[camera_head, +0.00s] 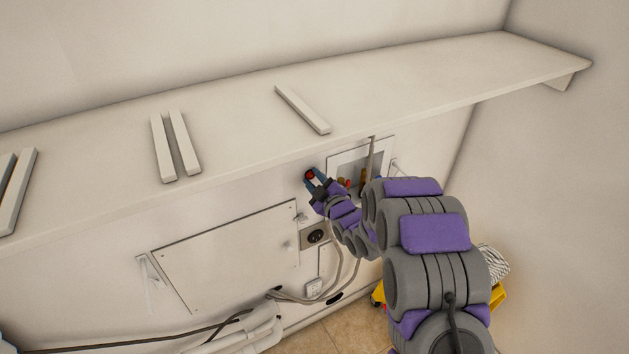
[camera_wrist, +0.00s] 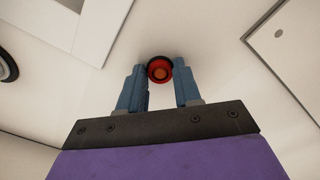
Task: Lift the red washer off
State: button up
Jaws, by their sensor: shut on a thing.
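The red washer (camera_wrist: 159,69) is a small round red piece with an orange centre and a dark rim. In the wrist view it sits between the tips of my gripper's two blue fingers (camera_wrist: 160,80). In the head view the red washer (camera_head: 310,174) shows as a small red spot at the end of my gripper (camera_head: 313,179), just below the shelf's front edge. My gripper is shut on it. I cannot tell whether the washer touches anything besides the fingers.
A long pale shelf (camera_head: 400,88) runs above my gripper, with several white strips (camera_head: 302,109) on it. A recessed wall box (camera_head: 345,160) with red and yellow fittings is just right of the gripper. Below are a black round socket (camera_head: 316,236), cables, and a yellow bucket (camera_head: 499,297) on the tiled floor.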

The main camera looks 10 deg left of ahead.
jog(key=shift+f, duration=0.1)
jog(key=c, duration=0.3)
jog(key=o, duration=0.9)
jog(key=shift+o, duration=0.2)
jog(key=shift+s, duration=0.1)
